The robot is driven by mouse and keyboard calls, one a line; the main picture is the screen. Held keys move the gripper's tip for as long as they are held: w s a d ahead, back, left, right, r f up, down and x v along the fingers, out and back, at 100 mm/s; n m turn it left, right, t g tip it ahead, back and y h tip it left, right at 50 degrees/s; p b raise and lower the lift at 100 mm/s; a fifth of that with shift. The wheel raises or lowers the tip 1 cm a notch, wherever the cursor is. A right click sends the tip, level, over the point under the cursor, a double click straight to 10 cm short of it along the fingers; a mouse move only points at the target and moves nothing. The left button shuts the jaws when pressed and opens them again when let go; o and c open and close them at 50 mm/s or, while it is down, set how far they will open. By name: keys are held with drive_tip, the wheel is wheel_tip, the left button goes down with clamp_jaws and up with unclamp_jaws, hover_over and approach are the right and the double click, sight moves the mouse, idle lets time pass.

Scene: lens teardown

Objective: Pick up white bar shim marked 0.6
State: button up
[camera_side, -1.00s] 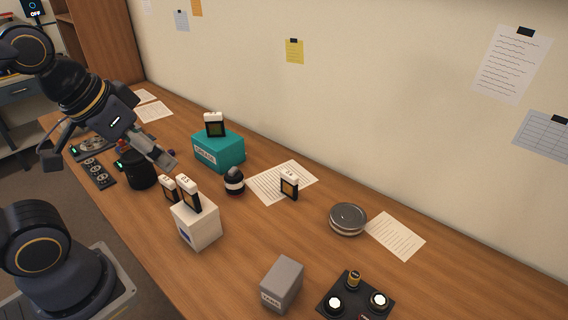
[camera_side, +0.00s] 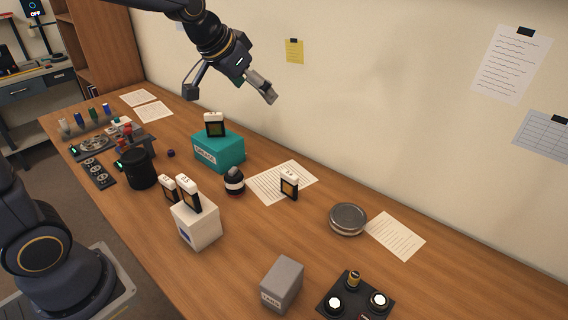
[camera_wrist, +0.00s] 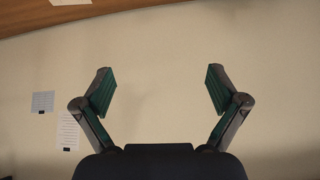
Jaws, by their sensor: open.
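Several upright pieces with white tops and dark lower bodies show in the side view; their markings are too small to read, so I cannot tell which is 0.6. One (camera_side: 214,125) stands on the teal box (camera_side: 222,152). Two more, a left one (camera_side: 169,189) and a right one (camera_side: 188,194), stand at the white box (camera_side: 199,228). Another (camera_side: 289,185) stands by the paper sheet (camera_side: 265,187) on the table. My gripper (camera_side: 268,95) is open and empty, raised in front of the wall, above and right of the teal box. In the wrist view its fingers (camera_wrist: 160,92) are spread with only wall between them.
The wall is close behind my gripper.

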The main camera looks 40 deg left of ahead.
drive_tip(key=w+f+g, duration=0.1)
drive_tip(key=w+f, duration=0.5)
drive_tip(key=f, duration=0.2)
drive_tip(key=g, duration=0.2)
approach(289, 173)
drive_tip(key=shift+n, duration=0.3)
drive_tip(key=x, duration=0.4)
drive_tip(key=shift+a+f, duration=0.1)
drive_tip(key=shift+f, duration=0.15)
drive_tip(key=x, duration=0.5)
drive_tip(key=shift+w+d+f, duration=0.15)
drive_tip(key=shift+d+f, duration=0.05)
drive_tip(key=shift+f, duration=0.15)
drive_tip(key=c, duration=1.2)
drive_tip(key=shift+r, duration=0.15)
drive_tip(key=shift+c, duration=0.2)
